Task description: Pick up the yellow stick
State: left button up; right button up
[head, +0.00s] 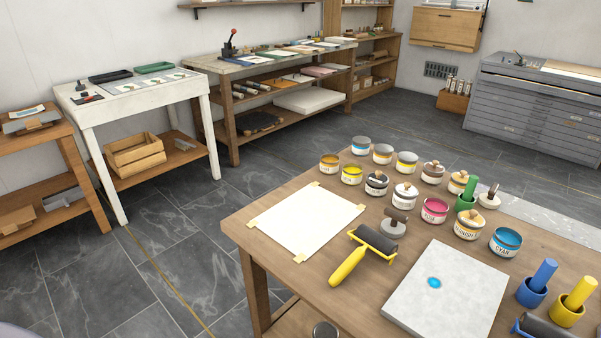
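The yellow stick (581,290) stands tilted in a yellow cup (565,316) at the right front of the wooden table (262,222). Its lower end is hidden inside the cup. A blue stick (545,271) leans in a blue cup (530,293) just left of it. A green stick (469,189) stands in a green cup farther back among the cans. Neither of my grippers shows in the head view.
A blue-framed roller (541,326) lies just in front of the yellow cup. A stone slab (446,293), a yellow-handled roller (364,252), a paper sheet (306,217) and several ink cans (434,210) share the table. Open floor (170,255) lies to the left.

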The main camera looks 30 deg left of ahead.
aim_at(587, 284)
jog(key=u, duration=0.45)
jog(key=z, duration=1.45)
